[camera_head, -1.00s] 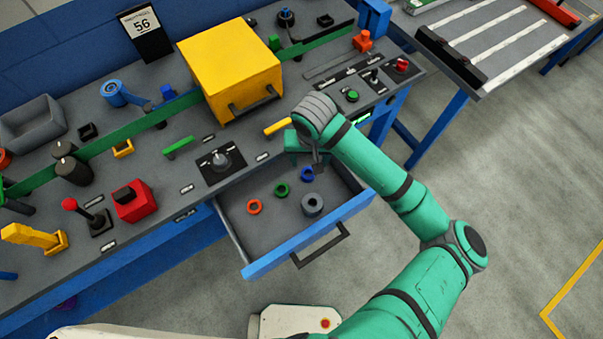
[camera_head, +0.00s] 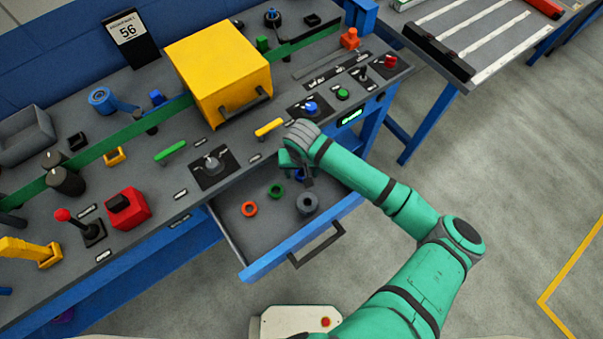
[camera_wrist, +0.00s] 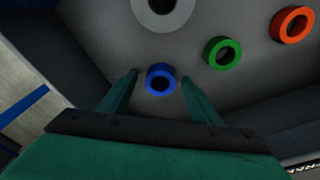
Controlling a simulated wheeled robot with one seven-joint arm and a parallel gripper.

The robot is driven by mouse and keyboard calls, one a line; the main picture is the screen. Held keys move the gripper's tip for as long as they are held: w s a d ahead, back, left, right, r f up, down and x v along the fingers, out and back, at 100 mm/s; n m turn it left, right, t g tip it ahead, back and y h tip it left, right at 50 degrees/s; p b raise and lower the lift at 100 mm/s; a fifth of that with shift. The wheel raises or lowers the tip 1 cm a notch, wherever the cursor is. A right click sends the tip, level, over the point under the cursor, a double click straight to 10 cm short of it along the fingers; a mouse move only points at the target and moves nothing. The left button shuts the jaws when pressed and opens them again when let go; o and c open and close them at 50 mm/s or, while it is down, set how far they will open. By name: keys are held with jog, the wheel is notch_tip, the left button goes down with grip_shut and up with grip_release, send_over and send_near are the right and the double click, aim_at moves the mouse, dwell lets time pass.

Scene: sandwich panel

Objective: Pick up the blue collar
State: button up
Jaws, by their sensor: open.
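The blue collar (camera_wrist: 160,79) is a small ring lying on the floor of the open drawer (camera_head: 293,241). In the wrist view it sits between the two fingertips of my gripper (camera_wrist: 159,77), with a gap on each side. My gripper is open and points down into the drawer. I cannot tell its exact height above the collar. In the head view my gripper (camera_head: 305,184) is over the back right of the drawer and mostly hides the blue collar.
A green collar (camera_wrist: 222,53), an orange collar (camera_wrist: 292,24) and a larger grey collar (camera_wrist: 186,14) lie apart in the drawer. The yellow cabinet (camera_head: 212,65) stands on the panel behind. The drawer's walls surround the collars.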

jog(key=c, duration=1.2)
jog(key=shift+o, duration=0.2)
jog(key=shift+r, duration=0.6)
jog(key=s+r, duration=1.1)
jog(key=s, duration=0.3)
jog(key=shift+d+r, duration=0.15)
jog(key=shift+r, duration=0.2)
